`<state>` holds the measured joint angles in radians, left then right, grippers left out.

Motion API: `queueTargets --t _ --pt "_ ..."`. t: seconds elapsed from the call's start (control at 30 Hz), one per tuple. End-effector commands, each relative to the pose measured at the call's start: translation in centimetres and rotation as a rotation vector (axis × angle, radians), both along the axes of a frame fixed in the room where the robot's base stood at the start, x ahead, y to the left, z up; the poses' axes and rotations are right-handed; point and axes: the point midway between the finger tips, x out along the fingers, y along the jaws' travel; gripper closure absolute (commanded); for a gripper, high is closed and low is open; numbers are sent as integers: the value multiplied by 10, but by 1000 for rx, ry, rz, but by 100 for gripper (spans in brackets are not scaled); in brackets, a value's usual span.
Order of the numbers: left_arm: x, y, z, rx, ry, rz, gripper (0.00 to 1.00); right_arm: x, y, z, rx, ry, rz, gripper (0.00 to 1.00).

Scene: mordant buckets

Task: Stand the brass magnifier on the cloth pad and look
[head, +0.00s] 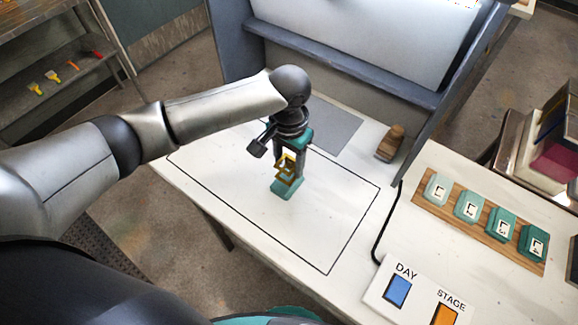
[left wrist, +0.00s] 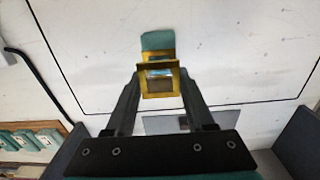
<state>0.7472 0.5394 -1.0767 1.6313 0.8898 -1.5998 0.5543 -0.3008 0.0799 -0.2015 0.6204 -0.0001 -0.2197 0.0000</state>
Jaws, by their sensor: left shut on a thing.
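The brass magnifier (head: 285,170) is a small folding frame, held between the fingers of my left gripper (head: 289,160). The teal cloth pad (head: 284,191) lies on the white table inside a black outline, directly below the magnifier. In the left wrist view, the brass frame (left wrist: 158,66) sits between the fingertips (left wrist: 159,82) and covers part of the teal pad (left wrist: 157,41). I cannot tell whether the magnifier touches the pad. My right gripper is not in view.
A board with several teal swatches (head: 486,219) lies on the right-hand table. A panel has a blue DAY button (head: 397,291) and an orange STAGE button (head: 444,315). A wooden block (head: 390,143) stands by the booth wall (head: 432,140). The outlined area around the pad is clear.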

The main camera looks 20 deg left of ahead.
Motion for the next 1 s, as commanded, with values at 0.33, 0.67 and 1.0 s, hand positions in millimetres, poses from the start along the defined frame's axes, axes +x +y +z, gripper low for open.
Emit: queueTargets --t 0.33,0.67,1.0 --pt "0 0 -20 -1 -2 0 100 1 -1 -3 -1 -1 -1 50" --pt "0 0 -22 0 -1 0 32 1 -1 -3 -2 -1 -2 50" --pt "0 0 -22 0 -1 0 16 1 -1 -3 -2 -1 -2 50"
